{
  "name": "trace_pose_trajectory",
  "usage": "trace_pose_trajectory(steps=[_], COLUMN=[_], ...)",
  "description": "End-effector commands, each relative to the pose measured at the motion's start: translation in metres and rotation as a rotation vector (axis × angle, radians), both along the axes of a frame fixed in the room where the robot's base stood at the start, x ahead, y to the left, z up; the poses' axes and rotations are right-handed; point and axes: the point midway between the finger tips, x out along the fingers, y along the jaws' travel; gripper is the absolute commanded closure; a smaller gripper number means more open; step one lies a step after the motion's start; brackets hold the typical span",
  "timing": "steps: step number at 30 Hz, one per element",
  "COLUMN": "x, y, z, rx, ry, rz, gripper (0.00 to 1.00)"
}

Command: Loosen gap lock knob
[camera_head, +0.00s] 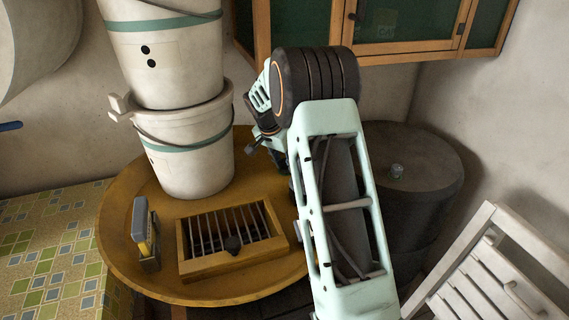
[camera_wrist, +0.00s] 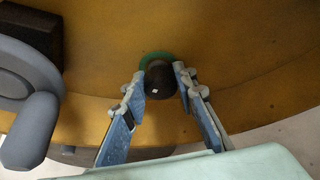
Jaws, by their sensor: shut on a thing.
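A dark round knob (camera_wrist: 159,84) with a small white mark shows in the wrist view, with a green ring (camera_wrist: 157,61) at its far side. I take it to be the gap lock knob. My gripper (camera_wrist: 161,76) has one finger on each side of the knob and is shut on it. What the knob is mounted on is mostly hidden. A grey crank-like part with a rounded handle (camera_wrist: 33,128) stands to the left, apart from the fingers. In the head view my own arm hides the fingertips and the knob.
A round yellow table (camera_head: 130,265) carries stacked white buckets (camera_head: 190,150), a wooden frame with metal bars (camera_head: 232,262) and a small upright grey-yellow item (camera_head: 143,233). A dark drum (camera_head: 430,165) and a white slatted chair (camera_head: 490,275) stand right. A cabinet (camera_head: 400,25) hangs behind.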

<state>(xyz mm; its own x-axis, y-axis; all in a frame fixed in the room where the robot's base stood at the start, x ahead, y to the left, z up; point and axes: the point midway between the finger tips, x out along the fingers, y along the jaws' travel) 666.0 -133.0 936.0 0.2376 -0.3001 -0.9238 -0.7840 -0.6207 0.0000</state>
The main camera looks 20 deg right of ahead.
Motion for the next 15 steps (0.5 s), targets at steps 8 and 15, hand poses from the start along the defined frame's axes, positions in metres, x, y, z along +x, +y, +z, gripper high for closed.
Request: trace_pose_trajectory(steps=[8, 15], x=[-0.0005, -0.0014], y=[-0.0005, -0.002], z=[-0.0001, 0.0], rx=[0.001, 0.001], ry=[-0.001, -0.002], rz=[0.058, 0.214], gripper=[0.98, 0.98])
